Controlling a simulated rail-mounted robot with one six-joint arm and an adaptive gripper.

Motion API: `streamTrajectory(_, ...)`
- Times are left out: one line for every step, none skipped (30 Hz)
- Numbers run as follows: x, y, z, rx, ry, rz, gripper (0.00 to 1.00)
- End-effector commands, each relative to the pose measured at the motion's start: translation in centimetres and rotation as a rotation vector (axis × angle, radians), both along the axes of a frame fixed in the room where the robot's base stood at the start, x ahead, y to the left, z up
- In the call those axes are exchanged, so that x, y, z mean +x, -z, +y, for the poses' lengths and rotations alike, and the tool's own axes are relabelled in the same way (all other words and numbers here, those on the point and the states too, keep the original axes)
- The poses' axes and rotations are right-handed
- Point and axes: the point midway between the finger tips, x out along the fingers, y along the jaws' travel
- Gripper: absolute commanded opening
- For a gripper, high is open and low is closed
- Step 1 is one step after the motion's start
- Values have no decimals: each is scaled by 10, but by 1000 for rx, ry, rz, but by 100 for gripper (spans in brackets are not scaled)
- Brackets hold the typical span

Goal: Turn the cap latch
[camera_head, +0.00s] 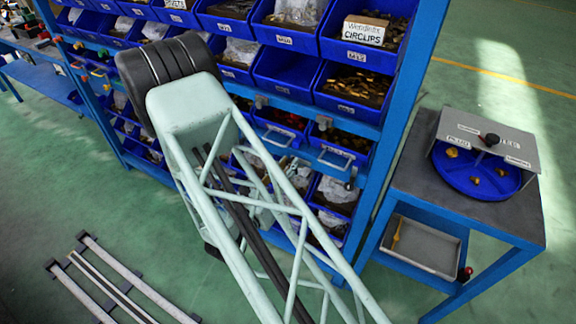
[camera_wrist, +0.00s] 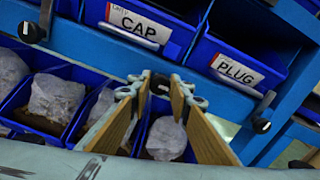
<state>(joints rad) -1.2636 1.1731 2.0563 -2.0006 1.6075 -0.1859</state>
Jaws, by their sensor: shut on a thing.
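In the wrist view, a blue drawer front carries the CAP label (camera_wrist: 133,22) with a wire handle below it. A dark latch knob (camera_wrist: 160,83) sits on the blue rail just right of and below that label. My gripper (camera_wrist: 160,92) reaches up to it, with one tan finger on each side, shut on this cap latch. The fingers partly cover the latch, so its exact turn angle is hard to read. In the head view my arm hides the gripper and the cap latch.
The PLUG drawer (camera_wrist: 237,69) is right of the latch, with another dark knob (camera_wrist: 262,126) beyond it. A further knob (camera_wrist: 31,32) is at the left. Bins with bagged parts (camera_wrist: 57,98) lie below. A side table (camera_head: 408,165) holds a blue round tray (camera_head: 460,184).

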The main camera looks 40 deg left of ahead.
Motion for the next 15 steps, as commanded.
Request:
streamTrajectory(0,0,0,-4,0,0,8)
streamTrajectory(0,0,0,-8,0,-1,8)
streamTrajectory(0,0,0,-14,0,-2,8)
streamTrajectory(0,0,0,-19,0,-2,8)
streamTrajectory(0,0,0,-25,0,-3,8)
streamTrajectory(0,0,0,-35,0,-4,8)
streamTrajectory(0,-1,0,-45,0,-6,8)
streamTrajectory(0,-1,0,-55,0,-7,8)
streamTrajectory(0,-1,0,-68,0,-9,8)
streamTrajectory(0,-1,0,-82,0,-10,8)
streamTrajectory(0,-1,0,-95,0,-12,8)
streamTrajectory(0,-1,0,-116,0,-14,8)
streamTrajectory(0,-1,0,-132,0,-16,8)
streamTrajectory(0,-1,0,-150,0,-19,8)
streamTrajectory(0,-1,0,-175,0,-22,8)
